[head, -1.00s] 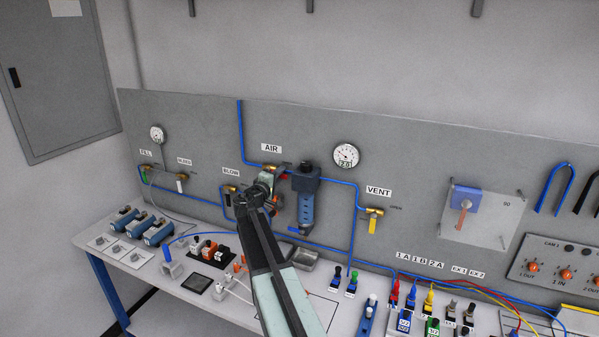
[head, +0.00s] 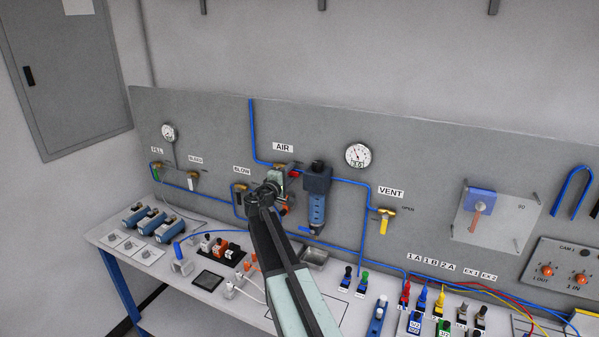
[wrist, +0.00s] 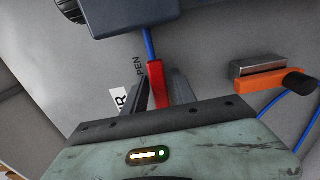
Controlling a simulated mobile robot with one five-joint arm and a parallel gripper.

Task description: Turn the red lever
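The red lever (head: 295,173) is on the pipe below the AIR label (head: 283,147), beside the blue filter unit (head: 317,182). It points right, along the pipe, and my arm partly hides it. In the wrist view the red lever (wrist: 157,82) lies between the two dark fingers of my gripper (wrist: 163,88), by the word OPEN. The fingers stand apart, with a narrow gap beside the lever; contact is hard to judge. In the head view my gripper (head: 280,183) is at the AIR valve, its fingertips hard to make out.
An orange handle (wrist: 272,93) is right of my gripper in the wrist view. The round gauge (head: 358,155) and the yellow VENT lever (head: 384,224) are to the right. The bench (head: 130,262) below carries blue cylinders (head: 152,222), switches and plugs.

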